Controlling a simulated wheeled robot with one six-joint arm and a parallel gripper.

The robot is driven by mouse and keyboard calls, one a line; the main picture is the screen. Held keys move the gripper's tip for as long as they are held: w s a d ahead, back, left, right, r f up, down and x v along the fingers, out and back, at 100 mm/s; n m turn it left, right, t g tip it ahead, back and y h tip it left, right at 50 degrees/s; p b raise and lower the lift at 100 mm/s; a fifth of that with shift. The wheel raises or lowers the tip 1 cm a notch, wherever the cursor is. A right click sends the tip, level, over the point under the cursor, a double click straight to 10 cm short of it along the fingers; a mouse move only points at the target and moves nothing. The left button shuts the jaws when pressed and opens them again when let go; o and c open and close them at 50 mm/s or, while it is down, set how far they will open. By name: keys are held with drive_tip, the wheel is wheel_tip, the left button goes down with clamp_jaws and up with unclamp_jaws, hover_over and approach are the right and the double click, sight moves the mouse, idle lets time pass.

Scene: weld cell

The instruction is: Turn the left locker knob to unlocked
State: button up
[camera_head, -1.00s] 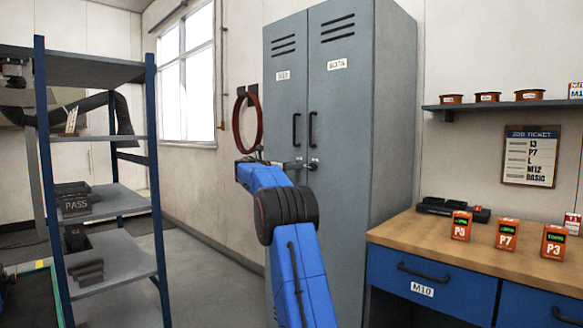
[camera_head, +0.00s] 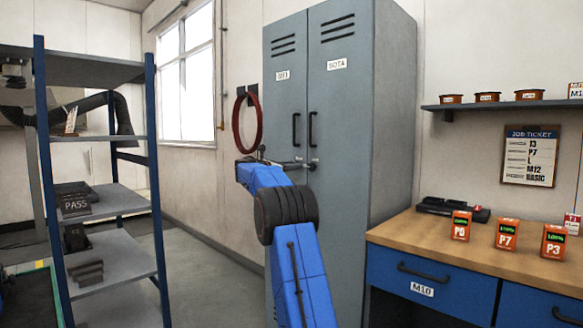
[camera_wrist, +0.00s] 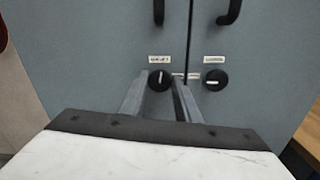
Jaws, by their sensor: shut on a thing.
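The left locker knob (camera_wrist: 160,80) is a round black knob low on the left door of the grey locker (camera_head: 290,90). Its white pointer mark stands nearly upright in the wrist view. A small white label (camera_wrist: 159,59) above it seems to begin with "UNL" but is blurred. My gripper (camera_wrist: 159,82) is shut on this knob, one finger on each side; it also shows in the head view (camera_head: 299,165), where the arm hides the left knob. The right knob (camera_wrist: 212,80) has its mark lying sideways, under a label (camera_wrist: 214,59) that seems to read "LOCKED".
Dark door handles (camera_head: 296,130) sit above the knobs. A red hose loop (camera_head: 248,122) hangs on the wall left of the locker. A workbench (camera_head: 480,255) with orange boxes stands at right, a blue-framed shelf (camera_head: 105,190) at left.

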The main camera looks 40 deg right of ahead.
drive_tip(key=shift+s+f+m, duration=0.1)
drive_tip(key=shift+m, duration=3.9)
drive_tip(key=shift+s+f+m, duration=0.1)
drive_tip(key=shift+m, duration=4.2)
drive_tip(key=o, duration=1)
drive_tip(key=a, duration=0.5)
drive_tip(key=s+a, duration=0.1)
drive_tip(key=a, duration=1.1)
drive_tip(key=shift+s+a, duration=0.15)
